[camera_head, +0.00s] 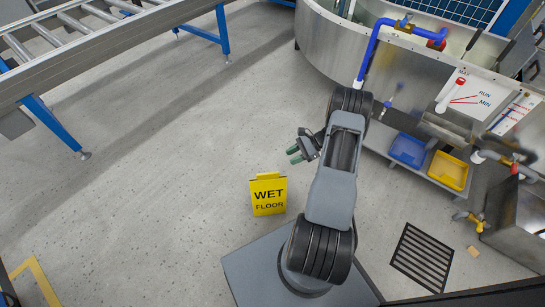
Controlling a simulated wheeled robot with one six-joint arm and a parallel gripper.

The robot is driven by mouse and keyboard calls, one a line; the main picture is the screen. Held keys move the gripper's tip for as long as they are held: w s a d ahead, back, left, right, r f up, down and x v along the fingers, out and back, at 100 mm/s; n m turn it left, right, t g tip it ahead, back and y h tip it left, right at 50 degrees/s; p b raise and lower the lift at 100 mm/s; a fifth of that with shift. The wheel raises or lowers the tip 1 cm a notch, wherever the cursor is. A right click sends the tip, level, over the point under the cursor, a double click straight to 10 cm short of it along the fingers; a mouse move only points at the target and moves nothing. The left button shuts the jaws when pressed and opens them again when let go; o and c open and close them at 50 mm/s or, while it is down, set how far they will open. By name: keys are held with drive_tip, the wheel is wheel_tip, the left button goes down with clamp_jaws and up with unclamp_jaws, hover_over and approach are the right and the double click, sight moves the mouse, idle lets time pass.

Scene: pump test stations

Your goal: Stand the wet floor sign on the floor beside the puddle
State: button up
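The yellow wet floor sign (268,195) stands upright on the grey floor, just left of my arm and beside the edge of my base. Its black lettering reads WET FLOOR. My gripper (294,155) is above and slightly right of the sign in the picture, pointing left and apart from it. Its two green-tipped fingers show a small gap, with nothing between them. I cannot make out a puddle on the visible floor.
A roller conveyor (70,36) on blue legs runs across the upper left. A steel tank (330,45) with blue piping stands upper right. Blue (408,150) and yellow (449,171) bins sit on a low shelf. A floor drain (422,258) lies lower right.

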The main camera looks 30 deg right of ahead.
drive_tip(key=s+a+r+n+g+h, duration=0.1)
drive_tip(key=a+r+n+g+h, duration=0.15)
drive_tip(key=a+r+n, duration=0.55)
drive_tip(key=s+a+r+n+g+h, duration=0.15)
drive_tip(key=a+r+h, duration=0.25)
drive_tip(key=r, duration=0.8)
drive_tip(key=s+a+r+n+t+h, duration=0.4)
drive_tip(key=s+a+r+n, duration=0.3)
drive_tip(key=s+n, duration=0.3)
drive_tip(key=shift+s+a+r+h, duration=0.15)
drive_tip(key=shift+s+r+h, duration=0.05)
drive_tip(key=shift+r+h, duration=0.4)
wheel_tip(320, 180, up, 34)
drive_tip(key=t+p, duration=0.1)
drive_tip(key=p, duration=3)
drive_tip(key=shift+s+a+f+p, duration=0.15)
drive_tip(key=shift+f+p, duration=0.05)
drive_tip(key=shift+p, duration=0.15)
